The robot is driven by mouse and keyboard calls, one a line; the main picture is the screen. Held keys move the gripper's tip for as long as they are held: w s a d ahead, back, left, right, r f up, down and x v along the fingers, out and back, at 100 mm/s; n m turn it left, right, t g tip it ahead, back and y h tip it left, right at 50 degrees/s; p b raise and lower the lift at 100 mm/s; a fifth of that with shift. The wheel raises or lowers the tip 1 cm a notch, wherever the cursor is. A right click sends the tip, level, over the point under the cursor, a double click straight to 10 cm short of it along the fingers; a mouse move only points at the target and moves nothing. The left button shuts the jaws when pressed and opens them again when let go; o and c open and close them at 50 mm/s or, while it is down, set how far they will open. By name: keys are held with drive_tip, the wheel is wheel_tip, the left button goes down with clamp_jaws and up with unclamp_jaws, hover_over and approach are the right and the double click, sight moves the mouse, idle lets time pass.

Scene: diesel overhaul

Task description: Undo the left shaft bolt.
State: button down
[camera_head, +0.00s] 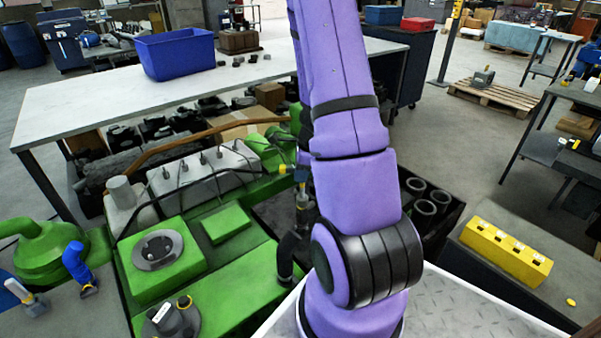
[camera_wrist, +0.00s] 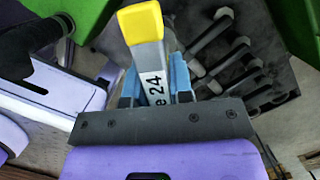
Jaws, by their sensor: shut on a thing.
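My gripper (camera_wrist: 156,88) is shut on a tool (camera_wrist: 147,55) with a yellow end and a white side label reading "e 24". Its blue fingers press on both sides of the tool. The tool's far end is hidden behind its yellow end, so I cannot tell whether it touches a bolt. In the head view my arm hides most of the gripper, beside the green engine (camera_head: 228,222). I cannot make out the left shaft bolt. Several grey bars (camera_wrist: 222,60) lie over a dark surface right of the tool in the wrist view.
A yellow block (camera_head: 507,252) with several labelled places stands on the right bench. A blue-handled tool (camera_head: 77,262) stands at left. A white table (camera_head: 100,98) with a blue bin (camera_head: 175,54) is behind the engine. Open floor lies at back right.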

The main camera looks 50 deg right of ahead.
drive_tip(key=n, duration=0.4)
drive_tip(key=shift+g+y, duration=0.3)
drive_tip(key=shift+g, duration=0.1)
drive_tip(key=n+g, duration=0.1)
drive_tip(key=n, duration=0.3)
drive_tip(key=shift+s, duration=0.1)
drive_tip(key=n+g, duration=0.1)
drive_tip(key=n, duration=0.5)
drive_tip(key=shift+d+r, duration=0.1)
drive_tip(key=n, duration=0.3)
drive_tip(key=n+g, duration=0.1)
drive_tip(key=n, duration=0.2)
drive_tip(key=shift+s+n+g+h, duration=0.1)
drive_tip(key=shift+n+g+h, duration=0.2)
drive_tip(key=shift+h, duration=0.1)
drive_tip(key=n, duration=0.4)
drive_tip(key=shift+s+g+h, duration=0.1)
drive_tip(key=shift+g+h, duration=0.2)
drive_tip(key=shift+h, duration=0.1)
drive_tip(key=n+h, duration=0.1)
drive_tip(key=n, duration=0.3)
drive_tip(key=shift+s, duration=0.1)
drive_tip(key=shift+r, duration=0.1)
